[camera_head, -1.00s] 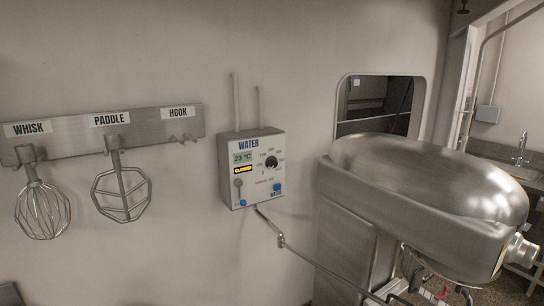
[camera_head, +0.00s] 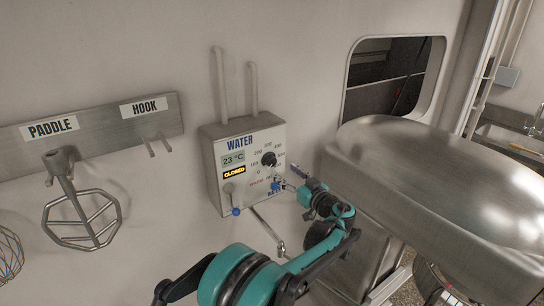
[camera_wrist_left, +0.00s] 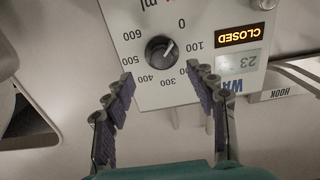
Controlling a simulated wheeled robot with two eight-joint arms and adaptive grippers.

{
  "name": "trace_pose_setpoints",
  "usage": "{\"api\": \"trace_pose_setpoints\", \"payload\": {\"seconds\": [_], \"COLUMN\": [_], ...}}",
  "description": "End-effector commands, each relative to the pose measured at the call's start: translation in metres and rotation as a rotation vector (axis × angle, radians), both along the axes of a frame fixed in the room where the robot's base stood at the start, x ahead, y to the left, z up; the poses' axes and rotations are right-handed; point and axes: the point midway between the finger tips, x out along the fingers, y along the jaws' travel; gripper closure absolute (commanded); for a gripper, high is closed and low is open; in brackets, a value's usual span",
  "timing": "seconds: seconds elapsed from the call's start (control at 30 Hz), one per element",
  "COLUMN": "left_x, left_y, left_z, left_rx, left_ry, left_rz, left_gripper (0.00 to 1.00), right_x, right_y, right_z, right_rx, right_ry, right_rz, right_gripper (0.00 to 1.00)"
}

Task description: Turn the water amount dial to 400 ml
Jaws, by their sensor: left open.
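The grey water box (camera_head: 206,170) is on the wall, with a black round dial (camera_head: 269,158) on its white front. In the left wrist view the dial (camera_wrist_left: 160,52) appears upside down, ringed by numbers from 0 to 600 ml; I cannot read its setting surely. My left gripper (camera_head: 293,180) is just right of and below the dial in the head view. In the wrist view its open fingers (camera_wrist_left: 160,76) spread either side of the dial's lower part, apart from it and empty. The display reads CLOSED (camera_head: 234,172). My right gripper is out of view.
A large metal mixer (camera_head: 425,180) stands close on the right. A jointed pipe (camera_head: 268,228) hangs below the box, behind my left arm. A paddle (camera_head: 82,215) hangs on a wall rack (camera_head: 100,128) at left. Bare wall lies between rack and box.

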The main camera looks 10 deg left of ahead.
Motion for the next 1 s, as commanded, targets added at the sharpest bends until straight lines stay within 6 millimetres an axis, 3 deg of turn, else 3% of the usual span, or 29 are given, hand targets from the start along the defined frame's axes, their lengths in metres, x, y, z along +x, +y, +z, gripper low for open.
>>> {"api": "trace_pose_setpoints", "payload": {"seconds": [0.4, 0.8, 1.0], "left_x": [0.044, 0.051, 0.051], "left_y": [0.046, 0.053, 0.053], "left_z": [0.000, 0.000, 0.000], "left_rx": [0.000, -0.001, -0.001], "left_ry": [0.003, 0.004, 0.004], "left_rz": [0.003, 0.001, 0.001], "left_gripper": [0.43, 0.43, 0.94], "right_x": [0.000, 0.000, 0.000], "right_y": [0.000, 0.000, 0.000], "right_z": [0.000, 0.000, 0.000], "right_rx": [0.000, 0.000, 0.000], "right_ry": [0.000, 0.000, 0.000], "right_rz": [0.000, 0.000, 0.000], "right_gripper": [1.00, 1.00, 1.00]}}
